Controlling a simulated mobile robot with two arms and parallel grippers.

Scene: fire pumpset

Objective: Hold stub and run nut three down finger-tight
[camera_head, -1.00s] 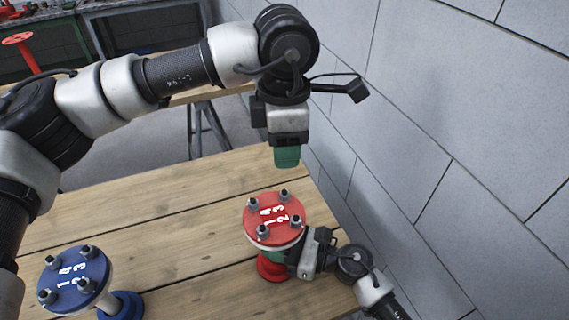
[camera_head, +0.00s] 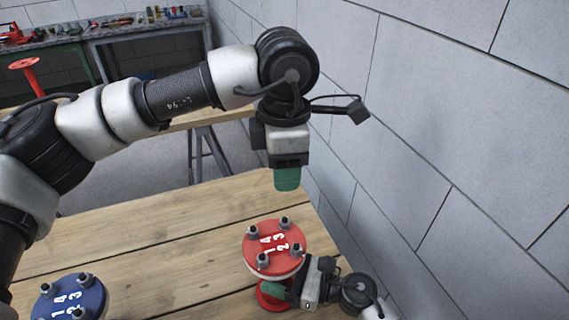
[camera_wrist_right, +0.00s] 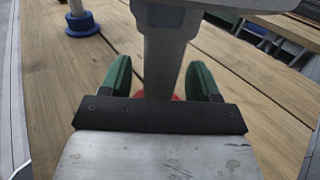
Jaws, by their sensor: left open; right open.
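The red flange (camera_head: 262,232) tops the red stub, marked 1 to 4 beside its studs and nuts. Nut three (camera_head: 285,223) sits at the flange's far right, by the 3. My left gripper (camera_head: 287,182) hangs pointing down just above it in the picture, its green fingers apart from it; the finger gap is not visible from here. My right gripper (camera_head: 274,287) is low beside the stub, below the flange. In the right wrist view its open green fingers (camera_wrist_right: 161,85) stand either side of the grey stem, with no clear contact. The flange's underside hides part of the grip.
A blue flange (camera_head: 65,290) with its own nuts stands at the left front of the wooden table (camera_head: 150,240). A grey block wall (camera_head: 440,130) rises close on the right. A workbench with tools (camera_head: 110,32) is at the back.

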